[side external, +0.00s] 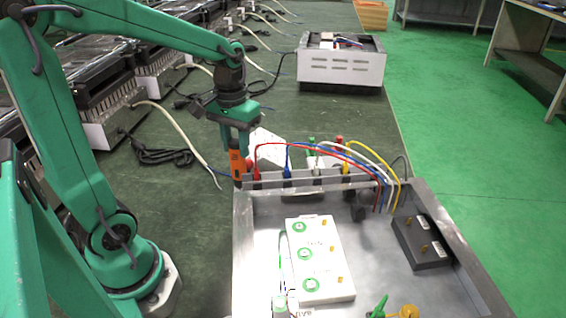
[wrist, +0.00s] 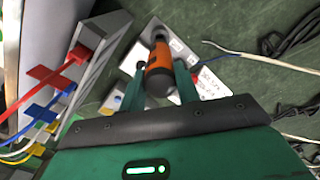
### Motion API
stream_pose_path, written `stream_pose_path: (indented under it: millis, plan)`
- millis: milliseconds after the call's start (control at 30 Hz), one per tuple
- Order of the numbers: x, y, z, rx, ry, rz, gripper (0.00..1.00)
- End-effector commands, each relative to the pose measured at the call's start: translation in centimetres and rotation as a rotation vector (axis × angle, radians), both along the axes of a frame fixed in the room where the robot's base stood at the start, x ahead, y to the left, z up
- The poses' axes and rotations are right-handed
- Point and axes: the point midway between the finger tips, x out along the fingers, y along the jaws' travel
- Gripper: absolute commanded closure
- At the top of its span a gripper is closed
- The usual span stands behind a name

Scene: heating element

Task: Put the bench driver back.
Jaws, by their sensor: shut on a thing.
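The bench driver, with an orange and black handle (side external: 236,160), is between the fingers of my gripper (side external: 237,142) in the side view. It hangs roughly upright just beyond the back left corner of the grey metal tray (side external: 243,225). In the wrist view the driver (wrist: 159,70) sits between the two green fingers of my gripper (wrist: 158,85), which are shut on it. A pale plate with printed labels (wrist: 206,84) shows behind and below the driver. I cannot tell whether the driver's lower end touches anything.
Red, blue, white and yellow leads (side external: 300,147) rise from the tray's back wall, close right of my gripper. The tray holds a white terminal block (side external: 322,280) and a dark block (side external: 424,250). A loose cable (side external: 180,120) lies left. A white box (side external: 342,68) stands behind.

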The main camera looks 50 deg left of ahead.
Motion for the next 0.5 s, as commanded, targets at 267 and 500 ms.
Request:
stream_pose_path:
  millis: [267, 500]
  plan:
    - [0.0, 0.0, -2.5, -0.001, 0.002, 0.000, 1.00]
    - [0.0, 0.0, -3.6, 0.000, 0.000, 0.000, 1.00]
